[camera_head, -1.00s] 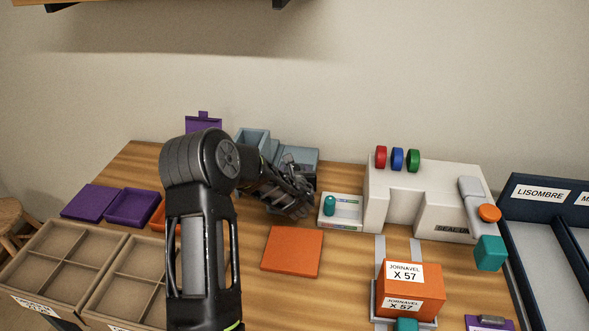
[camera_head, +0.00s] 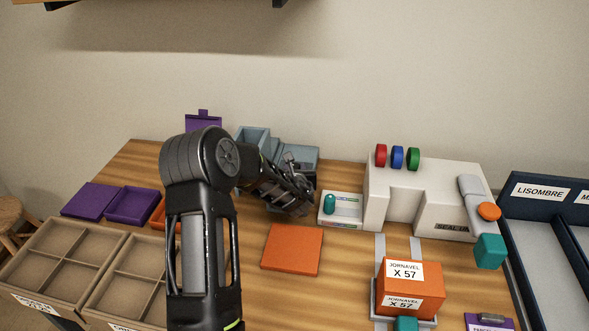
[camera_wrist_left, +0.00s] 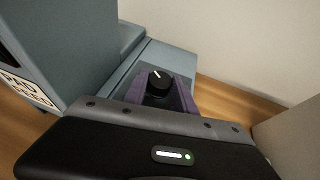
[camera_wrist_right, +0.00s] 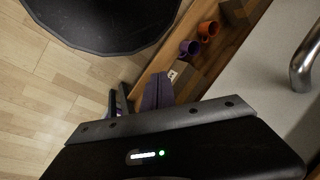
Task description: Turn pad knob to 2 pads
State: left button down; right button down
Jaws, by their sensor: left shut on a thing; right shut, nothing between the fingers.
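The pad knob (camera_wrist_left: 158,88) is black and round with a white pointer line, and it sits on the blue-grey machine (camera_wrist_left: 165,57). In the left wrist view the pointer tilts toward the upper left. My left gripper (camera_wrist_left: 160,98) is shut on the knob, with purple fingers on both sides of it. In the head view my left gripper (camera_head: 297,190) is in front of the blue-grey machine (camera_head: 252,140) and hides the knob. I cannot read any pad marks around the knob. My right gripper (camera_wrist_right: 158,92) is shut and empty, away from the knob.
An orange pad (camera_head: 293,249) lies in front of my left gripper. A small tray with a teal piece (camera_head: 329,204) and the white sealer (camera_head: 445,190) stand to its right.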

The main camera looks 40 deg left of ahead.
pick_arm(q)
jog(key=shift+f+b, duration=0.1)
jog(key=shift+b, duration=0.3)
jog(key=m+h+b, duration=0.1)
jog(key=b, duration=0.7)
jog(key=m+t+h+b, duration=0.1)
jog(key=b, duration=0.7)
jog(key=m+t+h+b, duration=0.1)
jog(key=m+h+b, duration=0.1)
jog(key=b, duration=0.6)
jog(key=shift+s+a+f+b, duration=0.1)
jog(key=shift+a+f+b, duration=0.05)
jog(key=shift+a+b, duration=0.2)
jog(key=shift+r, duration=0.25)
jog(key=c, duration=1)
grip_release()
jog(key=shift+s, duration=0.1)
jog(key=shift+d, duration=0.1)
